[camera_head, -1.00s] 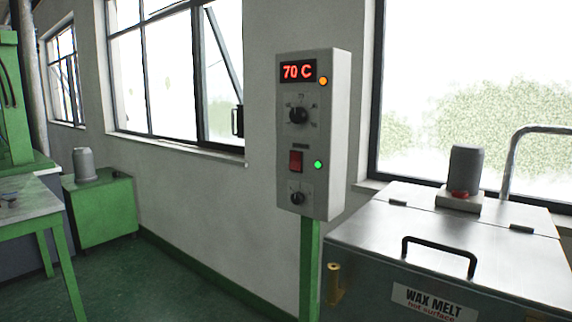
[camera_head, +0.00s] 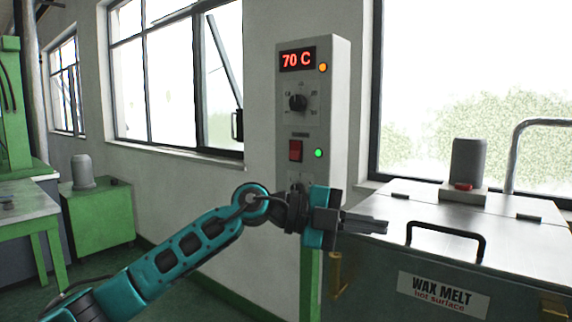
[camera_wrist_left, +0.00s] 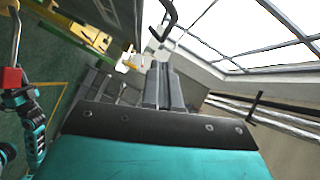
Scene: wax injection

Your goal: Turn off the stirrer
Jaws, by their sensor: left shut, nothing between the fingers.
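A green lamp (camera_head: 318,153) glows beside the switch. The box's lower knob is largely hidden behind my left arm. The stirrer, a grey cylindrical motor (camera_head: 468,160) with a red button (camera_head: 463,187) at its base, stands upright on the wax tank lid. My left gripper (camera_head: 386,226) is shut and empty, in front of the tank lid's left part, pointing right. Its fingers also show in the left wrist view (camera_wrist_left: 164,80).
The wax melt tank (camera_head: 380,275), marked hot surface, has a black lid handle (camera_head: 446,238) just right of the gripper. A green cabinet (camera_head: 100,215) and a table (camera_head: 25,204) are at the left.

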